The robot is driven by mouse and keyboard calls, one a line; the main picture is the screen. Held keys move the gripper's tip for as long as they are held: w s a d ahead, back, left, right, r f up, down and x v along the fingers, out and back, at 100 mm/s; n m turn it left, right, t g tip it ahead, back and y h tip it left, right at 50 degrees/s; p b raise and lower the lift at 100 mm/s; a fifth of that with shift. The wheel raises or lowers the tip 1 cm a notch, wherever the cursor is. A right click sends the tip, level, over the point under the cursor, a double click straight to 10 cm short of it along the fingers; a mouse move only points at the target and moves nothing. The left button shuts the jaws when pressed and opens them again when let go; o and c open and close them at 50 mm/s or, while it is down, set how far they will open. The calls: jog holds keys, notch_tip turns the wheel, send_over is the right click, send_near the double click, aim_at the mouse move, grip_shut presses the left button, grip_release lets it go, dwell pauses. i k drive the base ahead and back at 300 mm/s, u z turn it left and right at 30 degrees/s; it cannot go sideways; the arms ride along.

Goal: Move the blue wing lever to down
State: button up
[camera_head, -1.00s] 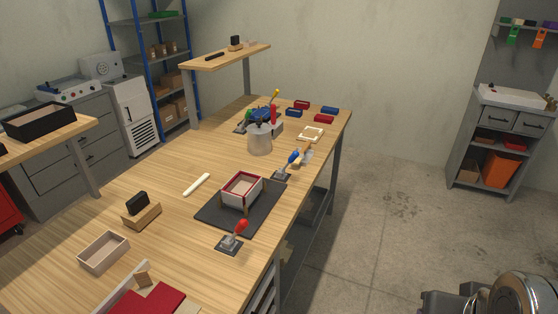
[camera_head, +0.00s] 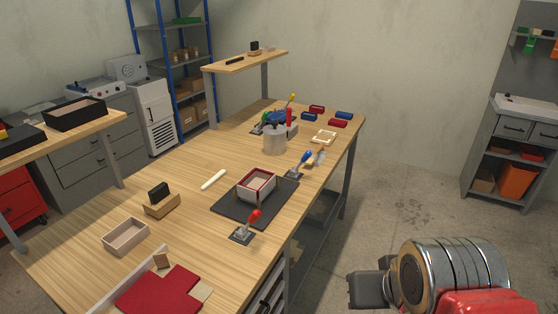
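The blue wing lever (camera_head: 306,157) stands on a small grey base near the right edge of the wooden bench, just beyond the dark mat. Its blue handle leans up and to the right. Part of my arm shows at the bottom right, well apart from both levers. I cannot make out my gripper's fingers.
The wooden bench (camera_head: 185,236) carries a grey cylinder (camera_head: 274,139), red and blue blocks, a white stick (camera_head: 213,180) and a pale open box (camera_head: 125,236). Free floor (camera_head: 405,205) lies right of the bench. A grey cabinet (camera_head: 515,150) stands at the far right.

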aim_at(305, 157)
jog(key=u, duration=0.1)
jog(key=i, duration=1)
jog(key=u, duration=1.5)
jog(key=k, duration=0.8)
